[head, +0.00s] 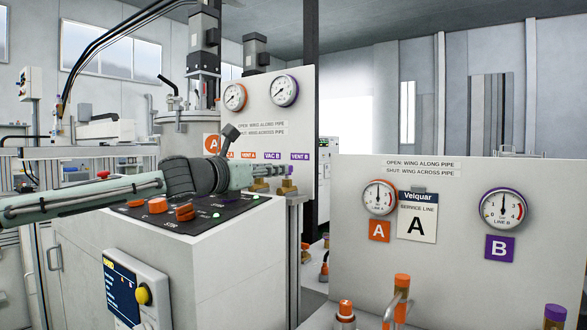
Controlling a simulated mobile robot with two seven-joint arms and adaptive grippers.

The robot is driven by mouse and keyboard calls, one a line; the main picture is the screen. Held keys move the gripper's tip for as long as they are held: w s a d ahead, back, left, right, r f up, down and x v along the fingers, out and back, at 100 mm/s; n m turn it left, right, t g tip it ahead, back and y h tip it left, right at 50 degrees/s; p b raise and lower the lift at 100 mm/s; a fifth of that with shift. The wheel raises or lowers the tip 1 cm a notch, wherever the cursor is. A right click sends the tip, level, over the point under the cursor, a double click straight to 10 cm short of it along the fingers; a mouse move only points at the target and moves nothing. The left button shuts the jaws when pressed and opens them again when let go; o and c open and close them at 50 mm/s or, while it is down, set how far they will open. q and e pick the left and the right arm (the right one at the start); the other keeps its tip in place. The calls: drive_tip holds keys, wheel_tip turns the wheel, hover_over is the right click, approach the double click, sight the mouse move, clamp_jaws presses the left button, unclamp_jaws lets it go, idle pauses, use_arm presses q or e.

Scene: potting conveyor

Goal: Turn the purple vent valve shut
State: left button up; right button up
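The purple vent valve shows as a small purple piece (290,171) below the "VENT B" label on the far gauge panel (305,120), above a brass fitting. Its wing is mostly hidden, so I cannot tell whether it lies along or across the pipe. My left gripper (275,170) reaches in from the left, with its fingertips right at the purple piece. It is too small and overlapped to tell whether the fingers are open or shut, or touch the valve. My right gripper is not in view.
A control box (235,255) with orange knobs stands under my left arm. A nearer panel (540,255) carries gauges A and B. Orange (402,281) and purple (556,313) capped fittings stand at its foot. The far panel reads "SHUT: WING ACROSS PIPE".

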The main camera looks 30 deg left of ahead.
use_arm(q)
drive_tip(key=w, duration=0.4)
drive_tip(key=w+d, duration=0.1)
drive_tip(key=w, duration=0.1)
drive_tip(key=shift+c, duration=0.3)
clamp_jaws()
